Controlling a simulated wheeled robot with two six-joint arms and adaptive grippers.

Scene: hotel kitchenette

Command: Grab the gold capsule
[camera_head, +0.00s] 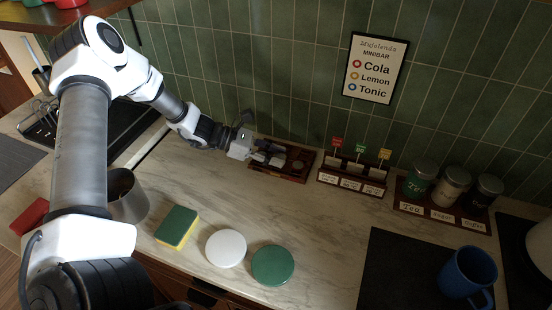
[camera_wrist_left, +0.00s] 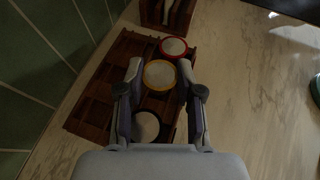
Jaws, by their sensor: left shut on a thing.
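The gold capsule (camera_wrist_left: 159,75), a pale round top with a gold rim, sits between the two fingers of my left gripper (camera_wrist_left: 160,70) in the left wrist view. The gripper is shut on it, over the dark brown wooden tray (camera_wrist_left: 97,92). A red-rimmed capsule (camera_wrist_left: 173,47) is just beyond the gold one, and a dark-rimmed capsule (camera_wrist_left: 145,127) is nearer the wrist. In the head view my left gripper (camera_head: 260,157) reaches into the left part of the tray (camera_head: 295,176). It partly hides the capsules there. My right gripper is in neither view.
Right of the tray stands a labelled rack (camera_head: 351,183), then a holder with three jars (camera_head: 452,187). A sponge (camera_head: 177,227), a white disc (camera_head: 226,248) and a green disc (camera_head: 272,265) lie in front. A blue mug (camera_head: 468,270) is front right. The middle counter is clear.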

